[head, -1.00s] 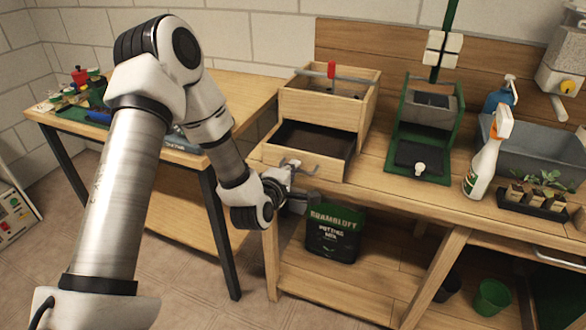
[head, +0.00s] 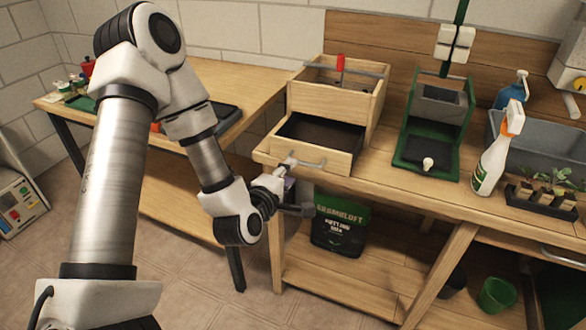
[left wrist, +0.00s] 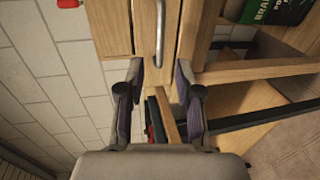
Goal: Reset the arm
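My left arm comes in from the left, and its gripper (head: 296,192) is in front of and just below the open drawer (head: 312,157) of the wooden box. In the left wrist view, the gripper's two dark finger pads (left wrist: 158,88) stand apart with nothing held between them. The drawer's metal handle (left wrist: 160,32) shows beyond the fingers and appears clear of them. In the head view, the same handle (head: 303,163) is partly hidden by the gripper. The drawer is pulled out and dark inside. My right gripper is in neither view.
The wooden bench (head: 378,179) has a green-framed stand (head: 427,153), a spray bottle (head: 494,158) and a seedling tray (head: 540,203) on it. A potting-mix bag (head: 340,228) and a green pot (head: 497,294) sit on the lower shelf. A side table (head: 225,84) is behind my arm.

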